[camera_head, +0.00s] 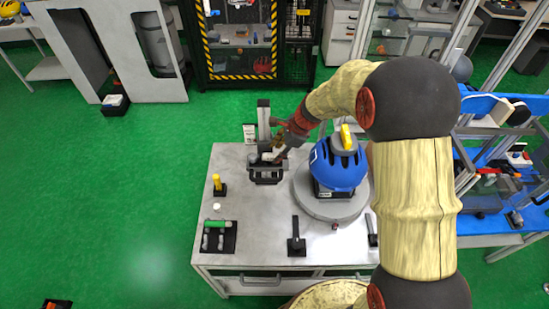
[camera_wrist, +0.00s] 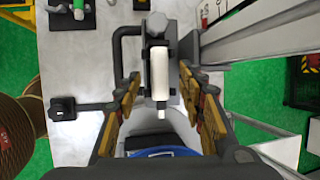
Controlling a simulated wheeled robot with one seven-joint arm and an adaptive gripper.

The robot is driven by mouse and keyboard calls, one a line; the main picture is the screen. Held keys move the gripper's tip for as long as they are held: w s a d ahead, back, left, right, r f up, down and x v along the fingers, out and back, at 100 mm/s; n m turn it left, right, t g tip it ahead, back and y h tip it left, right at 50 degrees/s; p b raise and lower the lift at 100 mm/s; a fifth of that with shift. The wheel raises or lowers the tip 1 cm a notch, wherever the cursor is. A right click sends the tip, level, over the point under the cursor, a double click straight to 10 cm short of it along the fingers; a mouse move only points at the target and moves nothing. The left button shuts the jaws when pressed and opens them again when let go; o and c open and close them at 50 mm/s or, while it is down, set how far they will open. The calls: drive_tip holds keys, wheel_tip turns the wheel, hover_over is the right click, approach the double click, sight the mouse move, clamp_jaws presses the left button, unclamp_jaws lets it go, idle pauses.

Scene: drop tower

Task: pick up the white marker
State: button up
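The white marker (camera_wrist: 160,72) lies along a dark grey fixture (camera_wrist: 155,28) in the wrist view, its narrow tip toward the bottom of the picture. In the head view the marker (camera_head: 268,156) shows small and pale on the dark fixture at the table's back edge, partly hidden by my arm's end. My gripper (camera_wrist: 160,85) is open, with one yellow-brown finger on each side of the marker and visible gaps between. In the head view my gripper (camera_head: 279,150) is right at the fixture. I cannot tell its exact height above the marker.
A blue helmet (camera_head: 334,174) on a round plate stands right of the fixture. A grey upright post (camera_head: 263,118) rises behind it. A yellow item (camera_head: 217,182), a green cylinder (camera_head: 217,224) and a black stand (camera_head: 296,243) are on the table (camera_head: 255,220). The table's middle is clear.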

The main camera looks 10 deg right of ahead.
drive_tip(key=shift+x, duration=1.2)
drive_tip(key=shift+c, duration=0.3)
clamp_jaws()
